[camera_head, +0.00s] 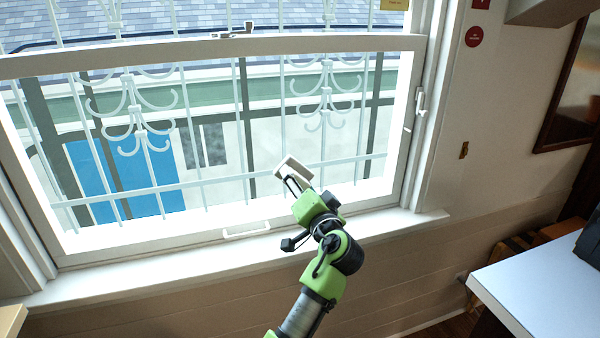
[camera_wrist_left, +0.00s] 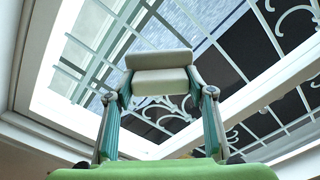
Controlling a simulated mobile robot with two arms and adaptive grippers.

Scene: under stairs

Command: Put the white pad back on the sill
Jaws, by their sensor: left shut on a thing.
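The white pad (camera_head: 294,167) is held up in front of the window, above the sill, in the head view. In the left wrist view the pad (camera_wrist_left: 160,80) sits across the tips of both fingers. My left gripper (camera_head: 294,181) is shut on the pad, with the arm reaching up from the bottom of the picture. The white sill (camera_head: 180,266) runs below the window, and its bare top shows left of my arm. Part of the sill behind my arm is hidden. My right gripper is not in view.
The window frame (camera_head: 120,254) stands behind the sill, with a white handle (camera_head: 246,231) low on it. Barred grilles show beyond the glass. A white table (camera_head: 540,282) is at the lower right. The sill's left stretch looks clear.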

